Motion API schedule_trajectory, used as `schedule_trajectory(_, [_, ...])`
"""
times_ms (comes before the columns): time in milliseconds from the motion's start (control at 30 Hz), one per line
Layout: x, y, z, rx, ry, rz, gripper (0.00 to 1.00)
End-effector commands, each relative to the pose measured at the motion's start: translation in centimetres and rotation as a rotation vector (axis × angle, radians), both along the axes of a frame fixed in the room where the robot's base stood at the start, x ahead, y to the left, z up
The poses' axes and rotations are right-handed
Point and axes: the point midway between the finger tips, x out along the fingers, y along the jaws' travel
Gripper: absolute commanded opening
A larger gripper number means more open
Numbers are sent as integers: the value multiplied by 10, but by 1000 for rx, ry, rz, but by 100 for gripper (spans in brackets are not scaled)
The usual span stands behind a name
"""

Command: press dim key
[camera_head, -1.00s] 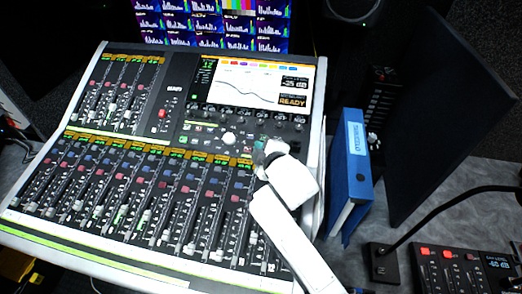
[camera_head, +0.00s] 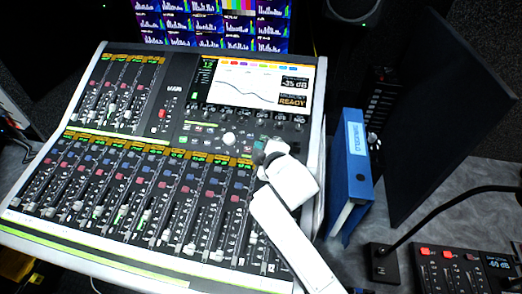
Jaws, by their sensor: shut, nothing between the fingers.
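The mixing console (camera_head: 62,121) fills the left and middle of the view, with fader strips and a tilted screen (camera_head: 258,84). My gripper (camera_head: 260,157) is at the right part of the console, below the screen, at the end of my white arm. Its small dark tip is close over the keys and knobs there. The gripper looks shut and holds nothing visible. I cannot make out which key is the dim key. Keys directly under the tip are hidden, and I cannot tell whether the tip touches one. The screen shows "READY" and a dB value that looks like -35.
A blue binder (camera_head: 359,183) stands upright right of the console, before a dark panel (camera_head: 450,110). A small control box with red keys (camera_head: 462,268) and a gooseneck base (camera_head: 381,263) sit on the grey desk at lower right. Monitors (camera_head: 212,24) stand behind.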

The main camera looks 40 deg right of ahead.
Motion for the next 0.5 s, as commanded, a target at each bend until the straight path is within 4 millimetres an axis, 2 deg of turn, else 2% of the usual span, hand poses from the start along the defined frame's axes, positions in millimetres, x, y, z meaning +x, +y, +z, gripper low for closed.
schedule_trajectory(500, [1, -2, -6, 0, 0, 0, 0])
